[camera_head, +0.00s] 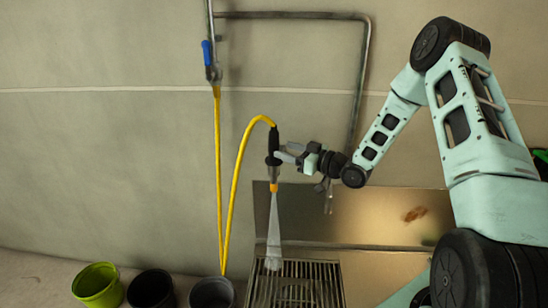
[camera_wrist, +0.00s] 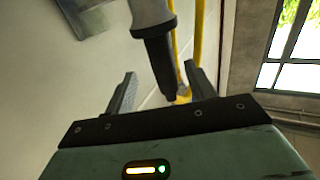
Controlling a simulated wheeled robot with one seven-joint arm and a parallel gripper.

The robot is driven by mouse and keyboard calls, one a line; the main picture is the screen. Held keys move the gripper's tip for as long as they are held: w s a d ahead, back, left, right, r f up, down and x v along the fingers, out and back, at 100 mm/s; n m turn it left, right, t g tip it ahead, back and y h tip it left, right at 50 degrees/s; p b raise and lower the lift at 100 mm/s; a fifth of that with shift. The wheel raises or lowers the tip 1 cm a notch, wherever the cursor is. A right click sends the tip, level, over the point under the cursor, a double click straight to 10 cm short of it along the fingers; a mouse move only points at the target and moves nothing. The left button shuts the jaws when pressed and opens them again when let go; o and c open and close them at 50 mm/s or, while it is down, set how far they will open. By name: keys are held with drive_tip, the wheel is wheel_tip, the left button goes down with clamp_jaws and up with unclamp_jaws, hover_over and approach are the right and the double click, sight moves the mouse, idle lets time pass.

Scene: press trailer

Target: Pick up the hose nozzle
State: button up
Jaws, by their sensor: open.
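The hose nozzle (camera_head: 273,145) hangs upright in the head view, with a black grip and an orange collar. A yellow hose (camera_head: 239,165) loops up to its top, and a pale, tapering shape hangs below it over a grate. My gripper (camera_head: 284,153) is at the right side of the black grip, pointing left. In the wrist view the nozzle (camera_wrist: 158,55) shows a grey part and a black part, which reaches between the two fingers of my gripper (camera_wrist: 160,73). The fingers stand apart, with gaps visible on both sides. Contact cannot be told.
A wall pipe (camera_head: 364,75) with a blue-handled valve (camera_head: 207,54) runs behind. A metal grate (camera_head: 300,283) lies below the nozzle. A green pot (camera_head: 97,284), a black pot (camera_head: 151,289) and a dark grey pot (camera_head: 211,293) stand at lower left. The wall area left of the hose is clear.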

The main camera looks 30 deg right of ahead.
drive_tip(key=x, duration=0.2)
drive_tip(key=p+x, duration=0.1)
drive_tip(key=x, duration=0.2)
drive_tip(key=shift+a+f, duration=0.2)
drive_tip(key=shift+a, duration=0.05)
drive_tip(key=c, duration=1)
drive_tip(key=shift+r, duration=0.1)
wheel_tip(320, 180, up, 18)
wheel_tip(320, 180, up, 13)
drive_tip(key=p, duration=1.1)
hover_over(274, 148)
drive_tip(key=w, duration=0.2)
drive_tip(key=shift+s+d+r, duration=0.2)
drive_tip(key=shift+s+d, duration=0.05)
drive_tip(key=shift+d, duration=0.15)
